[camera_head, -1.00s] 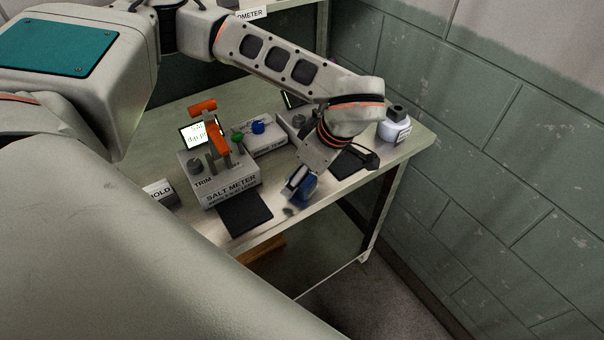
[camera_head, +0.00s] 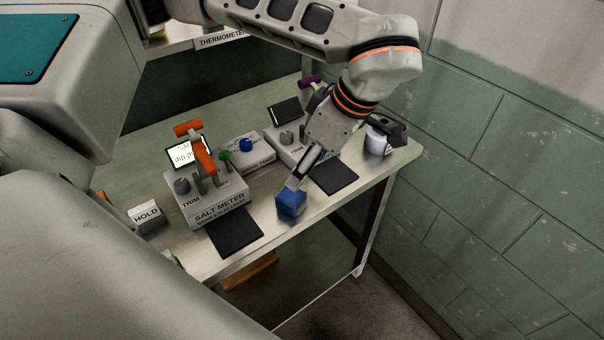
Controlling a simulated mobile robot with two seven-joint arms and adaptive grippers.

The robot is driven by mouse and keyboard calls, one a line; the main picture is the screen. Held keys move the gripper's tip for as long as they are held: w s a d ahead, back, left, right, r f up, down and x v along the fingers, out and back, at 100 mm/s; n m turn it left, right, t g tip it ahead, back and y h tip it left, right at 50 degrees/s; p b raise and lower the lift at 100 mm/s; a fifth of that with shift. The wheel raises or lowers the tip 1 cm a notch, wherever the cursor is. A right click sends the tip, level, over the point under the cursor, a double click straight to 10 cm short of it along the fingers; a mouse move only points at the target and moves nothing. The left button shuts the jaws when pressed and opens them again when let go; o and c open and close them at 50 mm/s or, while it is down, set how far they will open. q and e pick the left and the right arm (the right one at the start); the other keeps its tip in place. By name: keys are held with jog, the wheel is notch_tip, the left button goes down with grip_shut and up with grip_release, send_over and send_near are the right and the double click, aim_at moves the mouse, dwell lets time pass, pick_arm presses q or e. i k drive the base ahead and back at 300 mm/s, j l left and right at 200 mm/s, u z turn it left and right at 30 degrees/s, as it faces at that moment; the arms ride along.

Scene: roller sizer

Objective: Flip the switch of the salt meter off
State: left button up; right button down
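The salt meter (camera_head: 215,203) is a grey box with a "SALT METER" label on its front, on the left part of the table. On it stand a dark TRIM knob (camera_head: 182,186), grey upright posts, an orange T-shaped part (camera_head: 204,160) and a lit screen (camera_head: 186,153). A green knob (camera_head: 224,156) shows at its back right; I cannot tell which part is the switch. My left gripper (camera_head: 293,187) points down, right of the meter and apart from it. A blue block (camera_head: 291,203) is at its fingertips; whether it is gripped is unclear. My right gripper is not in view.
A HOLD sign (camera_head: 146,215) stands left of the meter. Behind and right are a box with a blue knob (camera_head: 246,146) and another TRIM box (camera_head: 288,138). Dark pads (camera_head: 235,231) lie in front. A wall bounds the right.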

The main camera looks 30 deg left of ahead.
aim_at(224, 156)
jog(key=k+l, duration=0.7)
jog(key=k, duration=0.2)
